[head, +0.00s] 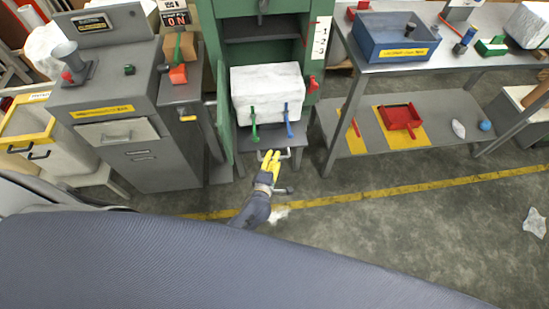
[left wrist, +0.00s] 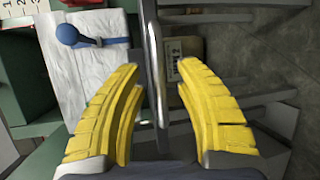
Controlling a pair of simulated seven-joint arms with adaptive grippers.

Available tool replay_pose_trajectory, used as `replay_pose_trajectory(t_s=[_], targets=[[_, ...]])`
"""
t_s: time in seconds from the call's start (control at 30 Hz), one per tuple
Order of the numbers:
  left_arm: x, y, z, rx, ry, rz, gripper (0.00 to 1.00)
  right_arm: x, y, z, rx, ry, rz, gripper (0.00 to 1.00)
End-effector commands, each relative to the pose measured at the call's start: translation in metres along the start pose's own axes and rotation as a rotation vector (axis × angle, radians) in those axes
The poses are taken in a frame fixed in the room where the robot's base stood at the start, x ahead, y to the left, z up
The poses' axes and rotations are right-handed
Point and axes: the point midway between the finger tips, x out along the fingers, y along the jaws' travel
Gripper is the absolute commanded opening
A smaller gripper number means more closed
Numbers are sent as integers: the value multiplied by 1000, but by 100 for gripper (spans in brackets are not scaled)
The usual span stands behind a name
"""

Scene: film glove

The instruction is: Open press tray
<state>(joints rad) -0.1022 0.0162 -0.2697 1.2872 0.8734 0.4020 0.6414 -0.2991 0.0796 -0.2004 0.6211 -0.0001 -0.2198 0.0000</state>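The press tray (head: 255,139) is a grey shelf at the base of the green press, with a metal handle (head: 285,152) on its front edge. My left gripper (head: 270,160) has yellow fingers and is at this handle. In the left wrist view my left gripper (left wrist: 160,75) is open, with the handle bar (left wrist: 154,62) running between its fingers. A gap shows on both sides of the bar, so the fingers do not look closed on it. I cannot tell the exact depth. My right gripper is not in view.
A white wrapped block (head: 267,88) sits in the green press (head: 215,35), with green and blue levers in front. A grey cabinet (head: 130,125) stands left, a metal workbench (head: 450,55) right. The floor (head: 400,230) in front is mostly clear.

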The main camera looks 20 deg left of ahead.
Motion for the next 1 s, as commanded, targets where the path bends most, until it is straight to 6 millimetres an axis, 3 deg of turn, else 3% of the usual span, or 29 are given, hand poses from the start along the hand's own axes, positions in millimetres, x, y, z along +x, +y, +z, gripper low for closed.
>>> replay_pose_trajectory(t_s=[0.53,0.83,1.0], targets=[[9,0,0,1,1,0,35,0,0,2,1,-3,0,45],[9,0,0,0,1,0,0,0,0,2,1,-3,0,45],[9,0,0,0,1,0,0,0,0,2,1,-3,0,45]])
